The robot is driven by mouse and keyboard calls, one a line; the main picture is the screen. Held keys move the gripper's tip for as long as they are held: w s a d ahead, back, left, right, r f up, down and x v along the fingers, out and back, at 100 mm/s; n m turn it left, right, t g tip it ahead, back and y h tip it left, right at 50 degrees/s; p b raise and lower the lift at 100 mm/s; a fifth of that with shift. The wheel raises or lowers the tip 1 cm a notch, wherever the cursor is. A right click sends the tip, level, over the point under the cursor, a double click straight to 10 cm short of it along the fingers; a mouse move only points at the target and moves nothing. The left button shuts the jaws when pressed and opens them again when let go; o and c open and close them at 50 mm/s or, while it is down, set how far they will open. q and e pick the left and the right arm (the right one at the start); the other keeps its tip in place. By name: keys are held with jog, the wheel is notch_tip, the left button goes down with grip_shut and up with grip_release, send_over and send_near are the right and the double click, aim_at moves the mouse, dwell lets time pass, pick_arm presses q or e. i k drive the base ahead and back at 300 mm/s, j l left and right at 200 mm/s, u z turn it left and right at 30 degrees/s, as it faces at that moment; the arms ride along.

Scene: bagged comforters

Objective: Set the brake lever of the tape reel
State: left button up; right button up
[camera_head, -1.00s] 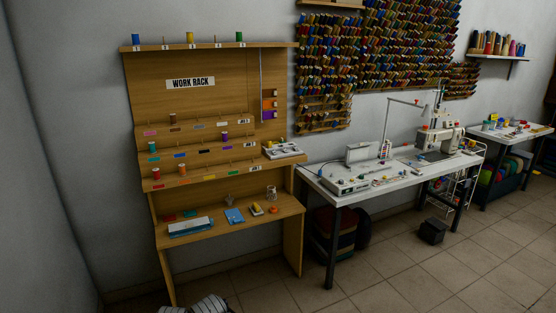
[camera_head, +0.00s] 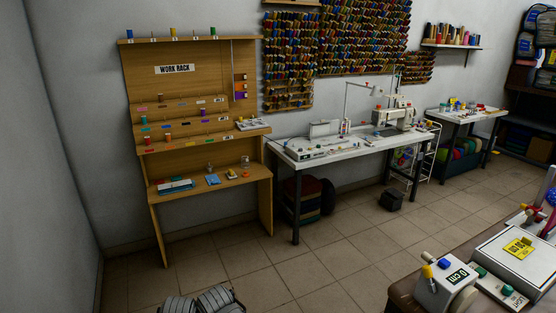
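A white device (camera_head: 446,288) with a display reading "0 cm" stands at the bottom right on a brown surface. It has a yellow-tipped lever (camera_head: 427,270), a blue knob (camera_head: 444,263) and a pale round wheel at its side. It looks like the tape reel. I cannot tell which part is the brake lever or how it is set. I see no gripper fingers. Grey and white rounded parts at the bottom left seem to be mine.
The brown bench top (camera_head: 404,298) also carries a white board with a yellow label (camera_head: 518,247) and a strip with green buttons (camera_head: 502,289). A wooden work rack (camera_head: 196,121) and a white sewing table (camera_head: 340,146) stand along the wall.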

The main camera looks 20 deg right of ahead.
aim_at(426, 270)
jog(key=k+l+z, duration=0.1)
jog(key=k+z, duration=0.25)
jog(key=k+l+z, duration=0.3)
jog(key=k, duration=0.2)
jog(key=k+l+z, duration=0.15)
jog(key=k+z, duration=0.2)
